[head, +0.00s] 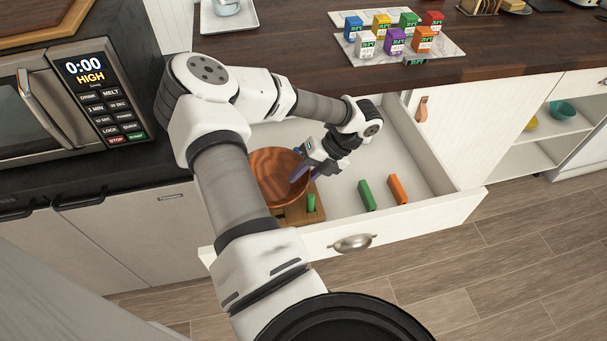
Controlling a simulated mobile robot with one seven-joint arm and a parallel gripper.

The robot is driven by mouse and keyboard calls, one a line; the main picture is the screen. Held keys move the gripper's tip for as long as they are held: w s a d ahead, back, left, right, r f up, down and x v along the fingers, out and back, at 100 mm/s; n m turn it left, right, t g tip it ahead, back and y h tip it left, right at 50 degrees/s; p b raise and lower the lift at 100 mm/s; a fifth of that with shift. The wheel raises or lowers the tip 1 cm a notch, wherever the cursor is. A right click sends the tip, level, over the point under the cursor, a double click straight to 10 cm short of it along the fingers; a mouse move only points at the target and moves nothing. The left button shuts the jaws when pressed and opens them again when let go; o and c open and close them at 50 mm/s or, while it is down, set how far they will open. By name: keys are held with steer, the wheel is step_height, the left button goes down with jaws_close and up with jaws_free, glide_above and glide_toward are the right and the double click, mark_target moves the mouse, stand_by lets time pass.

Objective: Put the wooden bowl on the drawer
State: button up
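The wooden bowl (270,168), reddish-brown with darker grain, is inside the open white drawer (420,212), at its left part. It seems to rest on a small light-brown wooden block or holder (292,214); my arm covers its left side. My gripper (297,177) is at the bowl's right rim, pointing down and left, with purple-tinted fingers overlapping the rim. The view is too small to tell whether the fingers are closed on the rim or only beside it.
Green (367,195) and orange (398,190) blocks lie in the drawer's right part, with bare floor around them. A small green piece (311,203) is by the wooden block. A microwave (60,100) stands left. Small coloured boxes (395,40) sit on trays on the countertop behind.

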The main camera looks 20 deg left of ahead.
steer(key=b+v, duration=0.3)
steer(key=v, duration=0.9)
steer(key=shift+b, duration=0.3)
steer(key=shift+r, duration=0.1)
